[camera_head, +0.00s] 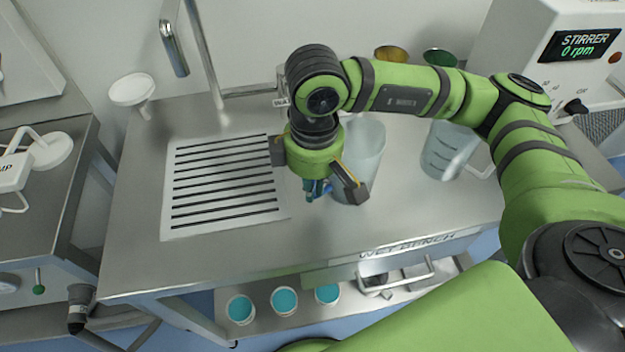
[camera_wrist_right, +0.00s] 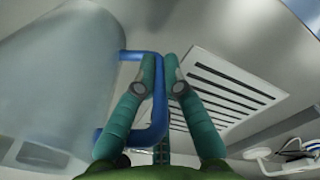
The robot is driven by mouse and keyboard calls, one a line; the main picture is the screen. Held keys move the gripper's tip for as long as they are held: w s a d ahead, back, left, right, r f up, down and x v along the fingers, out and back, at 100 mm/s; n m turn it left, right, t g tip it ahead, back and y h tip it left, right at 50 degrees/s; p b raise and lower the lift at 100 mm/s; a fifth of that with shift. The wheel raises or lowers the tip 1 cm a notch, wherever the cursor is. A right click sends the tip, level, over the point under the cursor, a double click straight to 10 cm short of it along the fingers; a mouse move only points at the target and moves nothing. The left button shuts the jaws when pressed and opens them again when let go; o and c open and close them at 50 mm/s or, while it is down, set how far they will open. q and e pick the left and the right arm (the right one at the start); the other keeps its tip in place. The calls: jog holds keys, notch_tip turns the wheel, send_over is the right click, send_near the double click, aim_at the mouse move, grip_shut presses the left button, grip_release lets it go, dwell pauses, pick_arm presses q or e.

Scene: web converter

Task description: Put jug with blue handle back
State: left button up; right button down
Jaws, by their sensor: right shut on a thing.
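The translucent jug with the blue handle (camera_head: 366,145) is at the middle of the wet bench, partly hidden behind my right gripper (camera_head: 318,190). Its blue handle faces left and shows low between the gripper's parts. In the right wrist view the jug's body (camera_wrist_right: 60,75) fills the left side, and the blue handle (camera_wrist_right: 157,125) crosses at the fingers. My right gripper (camera_wrist_right: 163,75) is shut on this handle. The jug looks upright; I cannot tell whether its base touches the bench. My left gripper is not in view.
A slotted drain plate (camera_head: 222,185) lies left of the jug, with a tap (camera_head: 210,60) behind it. Another jug (camera_head: 447,150) with a pale handle stands to the right, near the stirrer (camera_head: 550,50). Teal-filled cups (camera_head: 284,300) stand on the lower shelf. The bench front (camera_head: 190,265) is clear.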

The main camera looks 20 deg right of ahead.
jog(key=shift+f, duration=0.15)
jog(key=c, duration=1.3)
grip_release()
jog(key=shift+c, duration=0.2)
jog(key=shift+r, duration=0.35)
notch_tip(320, 180, up, 10)
jog(key=shift+s+b, duration=0.1)
jog(key=shift+b, duration=1)
jog(key=shift+r, duration=0.85)
